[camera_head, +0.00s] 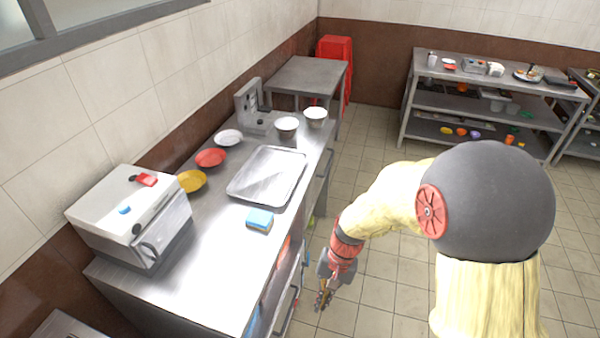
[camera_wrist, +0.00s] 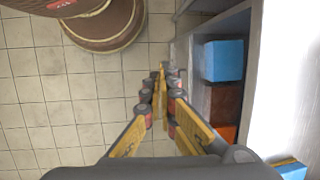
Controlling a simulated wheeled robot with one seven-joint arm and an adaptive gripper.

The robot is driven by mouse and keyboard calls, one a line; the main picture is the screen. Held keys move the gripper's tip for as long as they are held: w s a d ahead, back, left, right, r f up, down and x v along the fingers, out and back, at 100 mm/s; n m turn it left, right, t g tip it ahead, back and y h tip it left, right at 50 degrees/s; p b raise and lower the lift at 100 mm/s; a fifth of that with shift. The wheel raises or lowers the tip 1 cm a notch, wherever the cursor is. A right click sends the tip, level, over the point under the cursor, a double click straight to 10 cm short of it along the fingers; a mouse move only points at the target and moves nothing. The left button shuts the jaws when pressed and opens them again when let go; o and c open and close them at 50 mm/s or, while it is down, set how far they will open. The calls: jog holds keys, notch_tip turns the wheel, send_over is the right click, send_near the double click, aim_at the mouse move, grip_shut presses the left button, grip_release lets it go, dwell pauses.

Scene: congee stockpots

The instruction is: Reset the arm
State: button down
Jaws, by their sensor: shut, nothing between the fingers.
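My gripper (camera_head: 323,298) points down beside the front of the steel counter (camera_head: 215,250) in the head view, over the tiled floor. In the wrist view my gripper (camera_wrist: 161,72) shows its two yellow-and-dark fingers meeting at the tips. It is shut and empty. My arm is bent, with the forearm reaching left and down toward the counter's front.
The counter holds a metal tray (camera_head: 268,176), a blue sponge (camera_head: 260,219), bowls including a red one (camera_head: 210,157), and a white machine (camera_head: 130,215). Shelves under it hold a blue box (camera_wrist: 222,60). A shelving table (camera_head: 495,90) stands at the back right. Floor between is clear.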

jog(key=s+d+r+n+t, duration=0.1)
jog(key=s+d+r+t, duration=0.1)
jog(key=r, duration=0.7)
jog(key=s+d+r+n+t+h, duration=0.1)
jog(key=s+d+r+t, duration=0.2)
jog(key=r, duration=0.6)
jog(key=s+d+r+n+t+h, duration=0.1)
jog(key=s+d+r+t, duration=0.2)
jog(key=s+d+r, duration=0.3)
notch_tip(320, 180, up, 4)
jog(key=shift+s+d, duration=0.15)
jog(key=shift+d, duration=0.8)
